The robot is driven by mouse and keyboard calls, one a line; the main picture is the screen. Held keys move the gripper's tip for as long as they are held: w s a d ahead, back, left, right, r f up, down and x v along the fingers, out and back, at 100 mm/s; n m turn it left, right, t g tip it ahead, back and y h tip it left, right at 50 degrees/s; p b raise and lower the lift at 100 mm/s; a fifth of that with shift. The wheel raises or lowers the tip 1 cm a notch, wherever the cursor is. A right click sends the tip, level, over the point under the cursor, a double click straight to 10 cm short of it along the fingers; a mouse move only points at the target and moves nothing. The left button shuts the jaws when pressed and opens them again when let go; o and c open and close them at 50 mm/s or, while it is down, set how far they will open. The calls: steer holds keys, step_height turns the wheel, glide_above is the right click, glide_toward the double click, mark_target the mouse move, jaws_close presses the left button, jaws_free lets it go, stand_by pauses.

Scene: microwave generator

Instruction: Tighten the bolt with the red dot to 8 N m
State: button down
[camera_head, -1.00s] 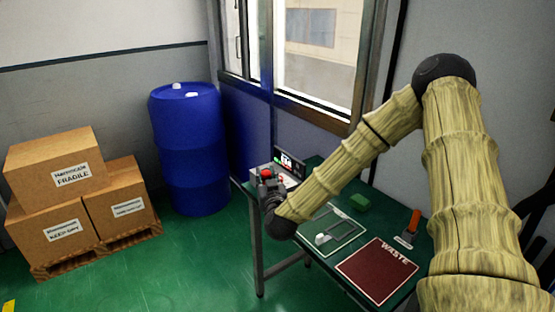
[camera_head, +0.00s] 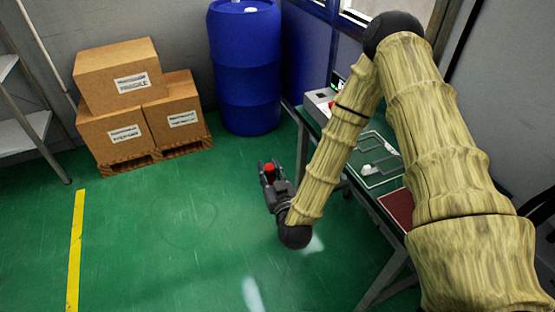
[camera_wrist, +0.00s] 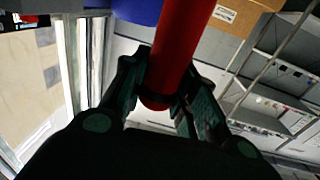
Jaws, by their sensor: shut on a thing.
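My gripper (camera_head: 270,166) is shut on a red cylindrical thing (camera_head: 269,174), held over open floor to the left of the workbench. In the wrist view the red cylinder (camera_wrist: 180,45) runs up between the two dark fingers, and its rounded end shows between them. Its far part is cut off by the frame, so I cannot tell the whole tool. The bolt with the red dot is not in view. A grey device with a small display (camera_head: 322,103) stands on the workbench, partly hidden by my arm.
The green-topped workbench (camera_head: 362,200) is at right, with a grey-outlined mat (camera_head: 372,150) and a dark red mat (camera_head: 398,207). A blue barrel (camera_head: 246,70) and stacked cartons (camera_head: 120,85) stand behind. A shelf (camera_head: 25,125) is at far left. The floor between is clear.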

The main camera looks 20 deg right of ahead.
steer(key=shift+s+a+f, duration=0.35)
steer(key=shift+a+f, duration=0.1)
steer(key=shift+a, duration=0.2)
steer(key=shift+f, duration=0.1)
steer(key=shift+a, duration=0.1)
steer(key=shift+s+a+f, duration=0.1)
steer(key=shift+a+f, duration=0.05)
steer(key=shift+f, duration=0.1)
